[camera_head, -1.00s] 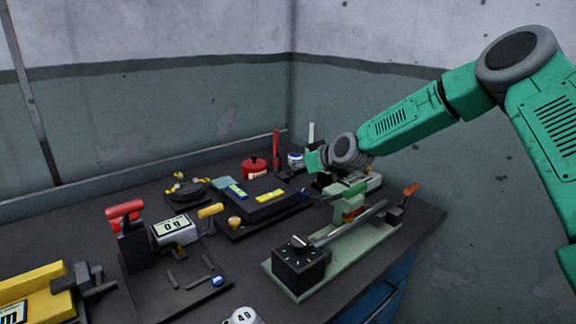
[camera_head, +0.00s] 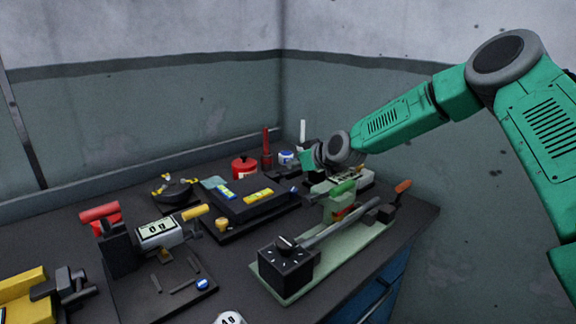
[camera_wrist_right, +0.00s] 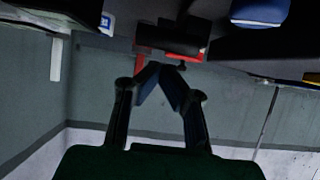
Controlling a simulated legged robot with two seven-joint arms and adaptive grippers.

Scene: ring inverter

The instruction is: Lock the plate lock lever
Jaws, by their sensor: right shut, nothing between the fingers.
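A fixture on a pale green base plate (camera_head: 330,262) stands at the right of the bench. It has a black block with a dial (camera_head: 288,265), a long metal rod, a green handle (camera_head: 343,188) and an orange-tipped lever (camera_head: 403,187). I cannot tell for sure which handle is the plate lock lever. My right gripper (camera_head: 308,158) is just behind and left of the green handle, apart from the orange lever. The head view hides its fingertips. In the right wrist view, the fingers (camera_wrist_right: 160,68) meet, shut and empty, with a red and black object (camera_wrist_right: 183,42) beyond them. My left gripper is out of view.
A black board with yellow and blue labels (camera_head: 232,226) lies in the middle. A red pot (camera_head: 244,167) stands behind it. The walls meet behind the bench.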

